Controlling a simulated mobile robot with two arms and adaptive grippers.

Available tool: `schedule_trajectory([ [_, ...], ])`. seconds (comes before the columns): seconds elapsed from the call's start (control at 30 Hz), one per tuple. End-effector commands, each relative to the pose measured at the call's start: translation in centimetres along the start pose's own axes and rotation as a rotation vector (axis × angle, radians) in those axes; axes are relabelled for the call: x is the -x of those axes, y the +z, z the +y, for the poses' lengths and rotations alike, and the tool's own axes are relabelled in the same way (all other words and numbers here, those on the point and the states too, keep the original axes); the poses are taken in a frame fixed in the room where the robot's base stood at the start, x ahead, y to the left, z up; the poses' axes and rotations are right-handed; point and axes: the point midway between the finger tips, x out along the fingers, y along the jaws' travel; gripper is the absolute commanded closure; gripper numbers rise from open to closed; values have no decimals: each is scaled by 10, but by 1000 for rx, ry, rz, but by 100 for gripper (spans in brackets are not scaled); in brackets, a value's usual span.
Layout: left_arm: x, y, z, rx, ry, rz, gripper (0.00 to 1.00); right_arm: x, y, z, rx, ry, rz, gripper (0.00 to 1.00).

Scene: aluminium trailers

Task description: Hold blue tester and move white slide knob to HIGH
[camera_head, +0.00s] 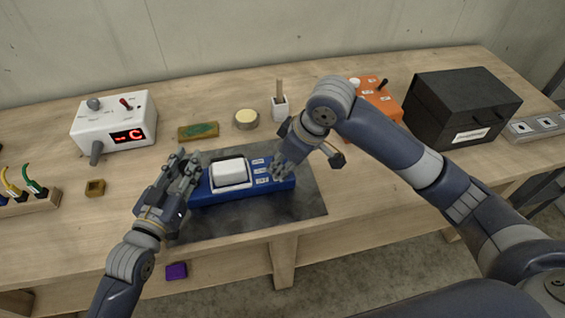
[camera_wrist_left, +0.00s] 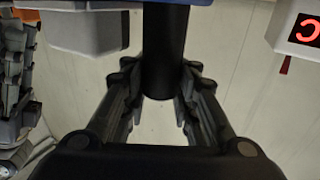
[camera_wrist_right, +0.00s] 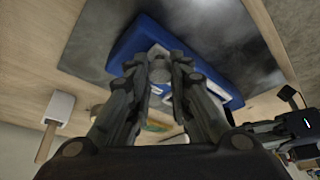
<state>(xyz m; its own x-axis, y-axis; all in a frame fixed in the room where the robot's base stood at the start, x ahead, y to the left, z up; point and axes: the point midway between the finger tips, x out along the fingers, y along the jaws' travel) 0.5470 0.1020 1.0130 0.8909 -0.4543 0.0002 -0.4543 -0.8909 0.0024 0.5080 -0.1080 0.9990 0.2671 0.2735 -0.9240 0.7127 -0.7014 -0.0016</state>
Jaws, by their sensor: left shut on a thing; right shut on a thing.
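The blue tester (camera_head: 240,191) lies on a dark mat at the table's front, with a big white block on top and small white labels, too small to read. My left gripper (camera_head: 184,168) is at its left end. In the left wrist view that gripper (camera_wrist_left: 160,90) is shut on the tester's black handle (camera_wrist_left: 165,50). My right gripper (camera_head: 281,166) is at the tester's right end. The head view hides the knob behind the fingers.
Behind the tester are a green sponge-like pad (camera_head: 198,131), a round tin (camera_head: 246,119) and a white holder (camera_head: 280,107). A white box with a red display (camera_head: 114,122) stands left. An orange box (camera_head: 380,101) and a black case (camera_head: 462,105) stand right.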

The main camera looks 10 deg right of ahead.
Motion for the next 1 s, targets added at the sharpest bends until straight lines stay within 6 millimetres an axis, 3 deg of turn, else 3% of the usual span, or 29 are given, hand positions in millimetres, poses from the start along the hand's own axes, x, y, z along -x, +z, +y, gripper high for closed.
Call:
schedule_trajectory([
  [0.5,0,1,0,1,0,-2,100,-16,-40,45,-4,5,1,100],
  [0.87,0,1,0,1,-1,-3,100,-16,-42,48,-1,6,2,100],
  [0.9,0,1,0,1,-1,-3,100,-16,-42,48,-1,6,2,72],
  [0.97,0,1,0,1,-1,-4,100,-16,-42,48,-1,5,2,59],
  [1.0,0,2,0,1,-1,-4,100,-16,-42,47,-1,5,1,59],
])
